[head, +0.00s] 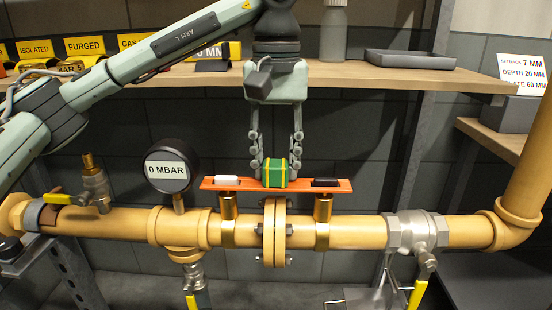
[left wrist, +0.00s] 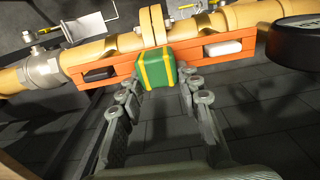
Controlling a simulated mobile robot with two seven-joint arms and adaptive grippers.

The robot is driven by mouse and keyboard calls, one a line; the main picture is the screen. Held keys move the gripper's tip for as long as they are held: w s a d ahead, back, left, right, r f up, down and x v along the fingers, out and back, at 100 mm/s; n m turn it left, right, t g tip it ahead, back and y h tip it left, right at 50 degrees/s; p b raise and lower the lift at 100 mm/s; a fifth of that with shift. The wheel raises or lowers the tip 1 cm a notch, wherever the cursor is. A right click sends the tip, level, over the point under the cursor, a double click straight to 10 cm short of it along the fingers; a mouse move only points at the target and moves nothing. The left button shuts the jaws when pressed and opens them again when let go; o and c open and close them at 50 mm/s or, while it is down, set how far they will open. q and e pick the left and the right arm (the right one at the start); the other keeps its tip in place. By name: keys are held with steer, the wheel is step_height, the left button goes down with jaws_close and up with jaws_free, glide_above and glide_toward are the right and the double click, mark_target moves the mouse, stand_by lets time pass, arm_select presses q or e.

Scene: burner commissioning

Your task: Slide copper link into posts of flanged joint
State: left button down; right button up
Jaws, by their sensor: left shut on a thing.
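The copper link is an orange-red flat bar (head: 334,185) with a green and yellow block (head: 274,172) at its middle. It also shows in the left wrist view (left wrist: 215,50). My left gripper (head: 276,165) is shut on the green and yellow block from above. The bar lies level over two brass posts, the left post (head: 228,215) and the right post (head: 322,220), which stand on the pipe either side of the flanged joint (head: 274,230). A white piece and a black piece show at the bar's ends. Whether the posts are seated in the bar is hidden. My right gripper is not in view.
A round gauge (head: 167,170) reading 0 MBAR stands on the pipe left of the bar. A valve (head: 415,232) with a yellow handle is at right. A shelf (head: 350,75) with a bottle and a grey tray runs behind my arm.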

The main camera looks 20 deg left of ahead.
arm_select(q)
steer(key=shift+f+b, duration=0.5)
steer(key=shift+f, duration=0.3)
steer(key=c, duration=1)
jaws_free()
step_height(320, 180, up, 12)
steer(key=shift+f, duration=0.1)
